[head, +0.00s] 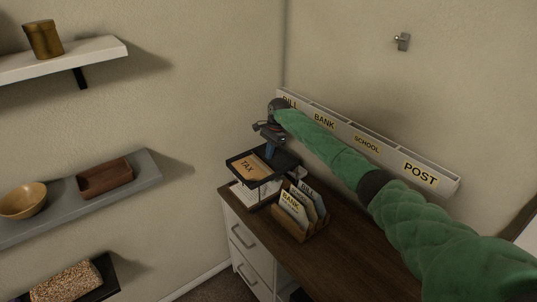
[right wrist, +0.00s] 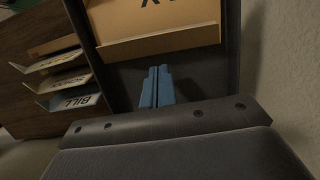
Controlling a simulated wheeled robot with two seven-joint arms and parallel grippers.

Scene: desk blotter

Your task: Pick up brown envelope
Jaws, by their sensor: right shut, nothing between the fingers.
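The brown envelope (head: 249,168), marked TAX, lies in the black upper tray (head: 284,171) at the back left of the desk. In the right wrist view the brown envelope (right wrist: 165,22) fills the top middle, with its near edge and part of its lettering visible. My right gripper (head: 270,153) hangs over the back part of the tray, beside the envelope. In the right wrist view its blue fingers (right wrist: 155,84) are together and empty, just short of the envelope's near edge. I cannot tell whether they touch the tray. My left gripper is out of view.
A wooden sorter (head: 290,229) with several labelled envelopes stands in front of the tray; it also shows in the right wrist view (right wrist: 40,62). A white labelled wall rack (head: 388,150) runs behind my arm. The desk's right part (head: 345,238) is clear. Shelves hang at left.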

